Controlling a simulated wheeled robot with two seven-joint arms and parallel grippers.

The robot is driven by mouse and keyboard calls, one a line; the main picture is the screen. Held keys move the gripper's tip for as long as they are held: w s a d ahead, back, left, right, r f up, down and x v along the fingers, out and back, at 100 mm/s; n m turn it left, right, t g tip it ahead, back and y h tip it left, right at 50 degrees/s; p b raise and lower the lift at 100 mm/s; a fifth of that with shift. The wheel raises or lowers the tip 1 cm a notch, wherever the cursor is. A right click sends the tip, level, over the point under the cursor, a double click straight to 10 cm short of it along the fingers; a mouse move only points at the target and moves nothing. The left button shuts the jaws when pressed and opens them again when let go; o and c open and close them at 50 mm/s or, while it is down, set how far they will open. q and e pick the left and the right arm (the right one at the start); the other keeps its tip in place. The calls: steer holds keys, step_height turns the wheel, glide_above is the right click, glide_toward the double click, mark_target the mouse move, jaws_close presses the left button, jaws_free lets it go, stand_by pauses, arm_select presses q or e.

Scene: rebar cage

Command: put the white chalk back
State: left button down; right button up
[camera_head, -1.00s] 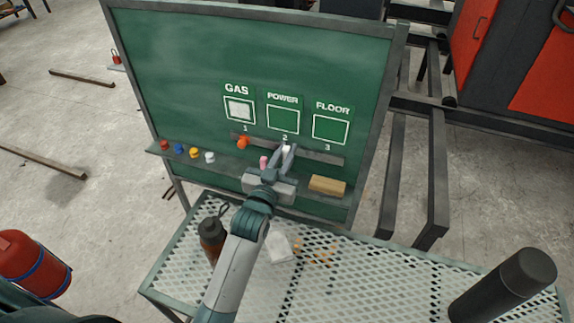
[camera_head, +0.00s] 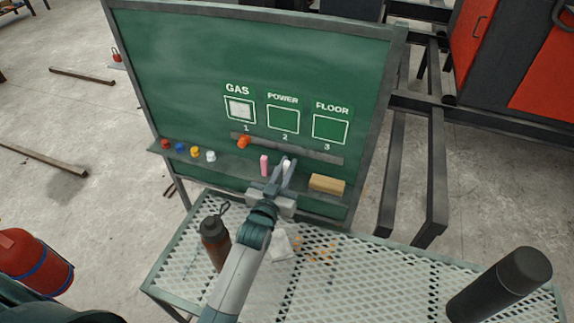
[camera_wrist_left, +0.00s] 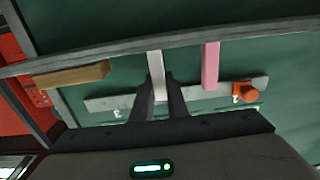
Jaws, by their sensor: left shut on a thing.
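My left gripper (camera_head: 284,170) is shut on the white chalk (camera_head: 287,162) in front of the lower part of the green board (camera_head: 200,75). In the left wrist view the white chalk (camera_wrist_left: 155,61) stands out from between the fingers (camera_wrist_left: 161,86), its far end close to the board's ledge (camera_wrist_left: 118,60). I cannot tell whether it touches the ledge. A pink chalk (camera_head: 264,165) is just left of the gripper in the head view. My right gripper is out of view.
A tan eraser (camera_head: 327,184) lies on the ledge to the right. An orange magnet (camera_head: 243,142) sits on a grey strip, with several coloured magnets at the board's left.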

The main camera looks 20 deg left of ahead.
arm_select(q)
steer(key=shift+w+f, duration=0.15)
steer(key=shift+f, duration=0.1)
steer(key=c, duration=1.7)
jaws_free()
steer(key=shift+c, duration=0.2)
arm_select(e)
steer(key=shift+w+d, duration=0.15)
